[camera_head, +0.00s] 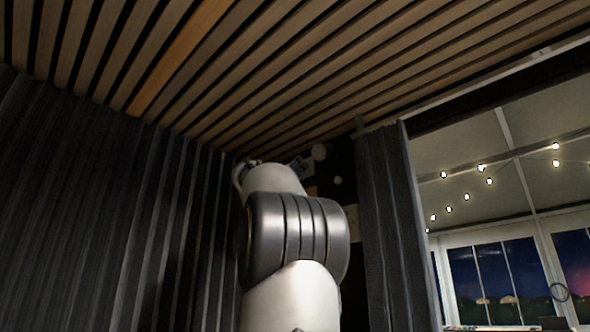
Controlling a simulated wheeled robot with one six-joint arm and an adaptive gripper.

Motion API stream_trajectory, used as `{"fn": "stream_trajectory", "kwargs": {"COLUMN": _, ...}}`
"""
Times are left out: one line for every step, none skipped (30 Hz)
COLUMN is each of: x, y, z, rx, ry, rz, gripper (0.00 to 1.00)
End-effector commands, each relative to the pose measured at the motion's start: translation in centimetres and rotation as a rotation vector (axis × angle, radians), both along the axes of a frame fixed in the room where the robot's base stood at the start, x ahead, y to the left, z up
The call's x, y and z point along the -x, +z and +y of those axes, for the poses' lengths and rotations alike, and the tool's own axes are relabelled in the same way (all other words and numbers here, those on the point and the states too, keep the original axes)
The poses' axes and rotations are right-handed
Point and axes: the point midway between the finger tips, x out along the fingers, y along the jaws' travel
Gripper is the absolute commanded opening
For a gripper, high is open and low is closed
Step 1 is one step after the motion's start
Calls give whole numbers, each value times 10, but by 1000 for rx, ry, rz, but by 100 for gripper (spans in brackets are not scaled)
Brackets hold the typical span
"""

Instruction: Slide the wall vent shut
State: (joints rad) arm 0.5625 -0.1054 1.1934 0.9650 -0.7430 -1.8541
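I cannot make out the wall vent in the head view. My arm rises in the middle of the picture and covers part of the far corner behind it. My gripper cannot be made out; the arm's own links stand in the line of sight. A small grey curved part shows at the arm's upper left edge, and I cannot tell what it belongs to.
Dark pleated curtains (90,210) cover the left wall. Another curtain (388,225) hangs right of my arm. Between them is a dark wall strip (338,163) with small pale shapes. A slatted wood ceiling (290,75) spans above. Windows (500,270) and string lights (482,168) are at right.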

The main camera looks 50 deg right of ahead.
Motion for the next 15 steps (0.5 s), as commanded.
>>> {"fn": "stream_trajectory", "kwargs": {"x": 0, "y": 0, "z": 0, "rx": 0, "ry": 0, "rz": 0, "gripper": 22}}
{"fn": "stream_trajectory", "kwargs": {"x": 0, "y": 0, "z": 0, "rx": 0, "ry": 0, "rz": 0, "gripper": 17}}
{"fn": "stream_trajectory", "kwargs": {"x": 0, "y": 0, "z": 0, "rx": 0, "ry": 0, "rz": 0, "gripper": 9}}
{"fn": "stream_trajectory", "kwargs": {"x": 0, "y": 0, "z": 0, "rx": 0, "ry": 0, "rz": 0, "gripper": 4}}
{"fn": "stream_trajectory", "kwargs": {"x": 0, "y": 0, "z": 0, "rx": 0, "ry": 0, "rz": 0, "gripper": 0}}
{"fn": "stream_trajectory", "kwargs": {"x": 0, "y": 0, "z": 0, "rx": 0, "ry": 0, "rz": 0, "gripper": 0}}
{"fn": "stream_trajectory", "kwargs": {"x": 0, "y": 0, "z": 0, "rx": 0, "ry": 0, "rz": 0, "gripper": 0}}
{"fn": "stream_trajectory", "kwargs": {"x": 0, "y": 0, "z": 0, "rx": 0, "ry": 0, "rz": 0, "gripper": 0}}
{"fn": "stream_trajectory", "kwargs": {"x": 0, "y": 0, "z": 0, "rx": 0, "ry": 0, "rz": 0, "gripper": 0}}
{"fn": "stream_trajectory", "kwargs": {"x": 0, "y": 0, "z": 0, "rx": 0, "ry": 0, "rz": 0, "gripper": 0}}
{"fn": "stream_trajectory", "kwargs": {"x": -2, "y": 0, "z": 0, "rx": 0, "ry": 0, "rz": 0, "gripper": 0}}
{"fn": "stream_trajectory", "kwargs": {"x": -5, "y": -1, "z": -1, "rx": -1, "ry": 0, "rz": 1, "gripper": 0}}
{"fn": "stream_trajectory", "kwargs": {"x": -8, "y": -1, "z": -1, "rx": -1, "ry": 0, "rz": 1, "gripper": 0}}
{"fn": "stream_trajectory", "kwargs": {"x": -10, "y": -1, "z": -1, "rx": -1, "ry": -1, "rz": 1, "gripper": 0}}
{"fn": "stream_trajectory", "kwargs": {"x": -10, "y": 0, "z": -1, "rx": 0, "ry": -1, "rz": 0, "gripper": 0}}
